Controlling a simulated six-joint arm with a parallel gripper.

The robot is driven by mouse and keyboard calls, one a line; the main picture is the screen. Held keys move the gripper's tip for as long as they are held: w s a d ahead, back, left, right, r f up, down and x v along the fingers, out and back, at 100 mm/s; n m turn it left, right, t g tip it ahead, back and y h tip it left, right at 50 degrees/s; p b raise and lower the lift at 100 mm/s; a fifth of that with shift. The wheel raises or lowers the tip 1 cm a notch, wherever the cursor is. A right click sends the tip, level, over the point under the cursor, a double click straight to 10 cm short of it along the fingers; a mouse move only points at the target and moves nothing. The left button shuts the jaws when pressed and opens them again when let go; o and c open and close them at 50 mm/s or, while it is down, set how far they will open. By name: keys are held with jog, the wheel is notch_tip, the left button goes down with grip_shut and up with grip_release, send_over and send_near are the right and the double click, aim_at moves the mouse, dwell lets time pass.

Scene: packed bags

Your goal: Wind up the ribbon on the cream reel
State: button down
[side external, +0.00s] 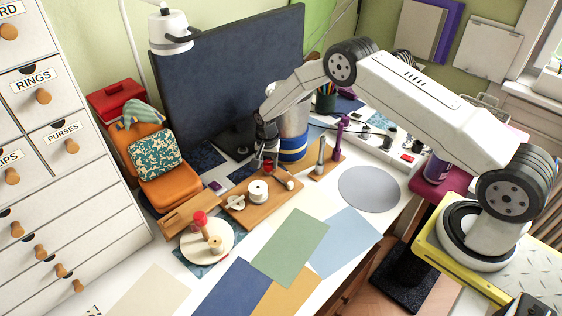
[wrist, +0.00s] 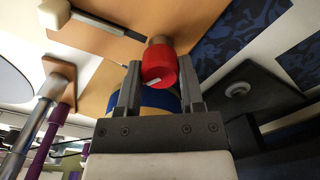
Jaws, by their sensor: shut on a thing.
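My gripper (side external: 266,150) is at the back edge of a wooden board (side external: 272,203). In the wrist view my gripper (wrist: 157,75) is shut on a red knob (wrist: 160,62) with a short wooden stem. The red knob also shows small below my gripper in the side view (side external: 267,163). A cream reel (side external: 258,190) stands upright on the board, just in front of my gripper and apart from it. A smaller pale round piece (side external: 235,202) lies beside the reel. I cannot make out the ribbon.
A cream disc (side external: 190,247) with another red knob (side external: 200,218) and a wooden peg stands in front. An orange case (side external: 168,188) is at left. A banded bin (side external: 293,141) and a purple post (side external: 340,128) stand close behind and right. Flat coloured sheets cover the front table.

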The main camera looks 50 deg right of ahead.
aim_at(268, 163)
jog(key=shift+m, duration=2)
jog(key=shift+c, duration=1.1)
grip_release()
jog(key=shift+r, duration=0.15)
jog(key=shift+r, duration=3.75)
jog(key=shift+r, duration=0.15)
